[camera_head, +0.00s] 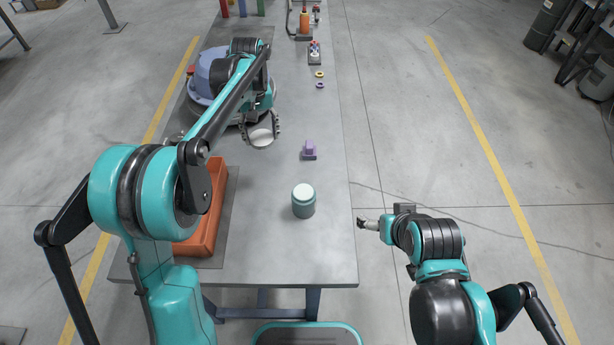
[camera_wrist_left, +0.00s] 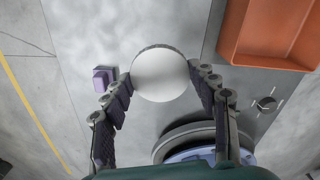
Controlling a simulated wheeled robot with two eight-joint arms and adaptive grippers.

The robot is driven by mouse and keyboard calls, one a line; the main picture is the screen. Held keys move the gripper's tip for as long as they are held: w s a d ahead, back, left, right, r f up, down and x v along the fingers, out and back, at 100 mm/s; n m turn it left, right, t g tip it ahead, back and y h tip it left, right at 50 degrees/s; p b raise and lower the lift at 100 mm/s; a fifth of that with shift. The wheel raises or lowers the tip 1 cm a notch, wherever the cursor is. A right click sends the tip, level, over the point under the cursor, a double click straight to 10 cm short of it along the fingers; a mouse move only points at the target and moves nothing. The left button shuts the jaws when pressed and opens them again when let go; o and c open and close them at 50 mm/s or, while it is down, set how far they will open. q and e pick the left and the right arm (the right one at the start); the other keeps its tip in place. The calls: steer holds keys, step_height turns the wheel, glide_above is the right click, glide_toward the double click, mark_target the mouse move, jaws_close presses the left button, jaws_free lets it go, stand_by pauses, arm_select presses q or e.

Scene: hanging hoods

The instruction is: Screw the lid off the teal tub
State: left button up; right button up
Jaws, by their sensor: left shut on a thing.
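The teal tub (camera_head: 303,208) stands upright on the grey table, right of centre. Its top is pale and round; I cannot tell whether that is the open mouth or a cover. My left gripper (camera_head: 262,132) is above the table, farther back and left of the tub. It is shut on a white round lid-like disc (camera_head: 261,138). In the left wrist view the disc (camera_wrist_left: 160,75) sits between the fingertips of that gripper (camera_wrist_left: 160,82). The tub cannot be made out there. My right gripper (camera_head: 366,223) is just off the table's right edge, apart from the tub; its jaws are too small to read.
An orange tray (camera_head: 213,218) lies on the table's left side. A purple block (camera_head: 309,149) stands behind the tub. A large round blue-grey object (camera_head: 203,80) is at the back left, beneath my left arm. Small rings (camera_head: 320,74) lie farther back. The table around the tub is clear.

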arm_select(q)
steer(key=s+d+f+n+p, duration=0.2)
steer(key=s+d+f+n, duration=0.15)
steer(key=d+n, duration=0.5)
steer(key=s+d+f+n+p, duration=0.25)
steer(key=s+d+n, duration=0.3)
steer(key=d, duration=0.65)
steer(key=b, duration=0.4)
glide_above(307, 178)
steer(key=shift+n, duration=0.4)
step_height(307, 178, down, 7)
steer(key=shift+r, duration=0.15)
steer(key=shift+f+b, duration=0.55)
steer(key=shift+f, duration=1.45)
steer(key=shift+f, duration=0.2)
steer(key=o, duration=1.3)
